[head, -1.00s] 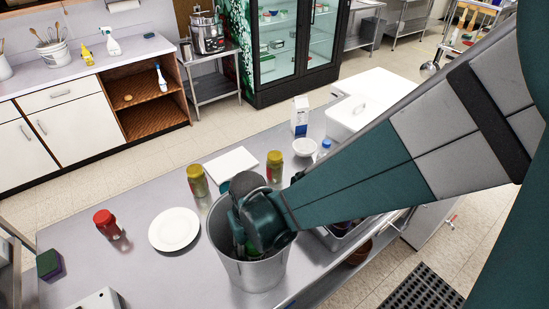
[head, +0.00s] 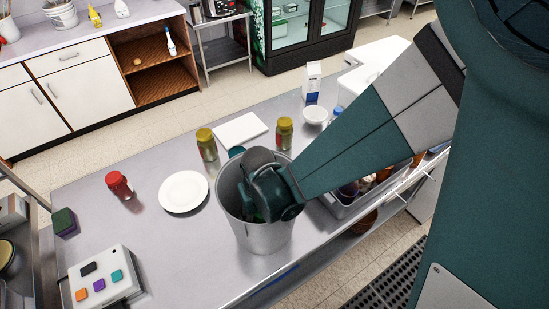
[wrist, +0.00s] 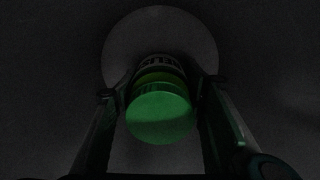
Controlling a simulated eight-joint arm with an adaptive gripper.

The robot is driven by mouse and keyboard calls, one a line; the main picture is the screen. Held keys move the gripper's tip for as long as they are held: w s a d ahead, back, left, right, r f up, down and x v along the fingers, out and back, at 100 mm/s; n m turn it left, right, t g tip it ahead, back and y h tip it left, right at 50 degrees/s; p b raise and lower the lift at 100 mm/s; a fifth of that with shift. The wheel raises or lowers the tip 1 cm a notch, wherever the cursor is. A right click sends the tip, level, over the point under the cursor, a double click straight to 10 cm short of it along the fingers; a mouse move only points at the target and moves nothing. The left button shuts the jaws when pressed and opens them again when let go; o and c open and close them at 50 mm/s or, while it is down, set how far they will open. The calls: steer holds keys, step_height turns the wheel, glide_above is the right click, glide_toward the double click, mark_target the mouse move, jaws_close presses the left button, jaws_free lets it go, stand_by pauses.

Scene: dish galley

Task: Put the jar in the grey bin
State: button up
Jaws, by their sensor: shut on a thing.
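The grey bin (head: 262,236) is a round metal bucket standing on the counter in the head view. My gripper (head: 266,196) reaches down inside it from above, and its fingers are hidden by the bin wall. In the dark wrist view, my gripper (wrist: 158,98) is shut on a jar with a bright green lid (wrist: 160,118). The jar is between the two fingers, lid towards the camera, with a pale lettered band beyond the lid. A paler round area behind it looks like the bin's bottom. I cannot tell whether the jar touches it.
Two yellow-lidded jars (head: 207,145) (head: 284,133) stand behind the bin. A white plate (head: 183,191) and a red-lidded jar (head: 121,185) are to its left. A button box (head: 100,277) is at front left. A filled tray (head: 350,210) is to the right.

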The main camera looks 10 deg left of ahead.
steer(key=shift+f, duration=0.2)
steer(key=o, duration=1.2)
steer(key=shift+r, duration=0.1)
steer(key=shift+r, duration=0.2)
steer(key=shift+r+p, duration=0.6)
steer(key=shift+r, duration=5.35)
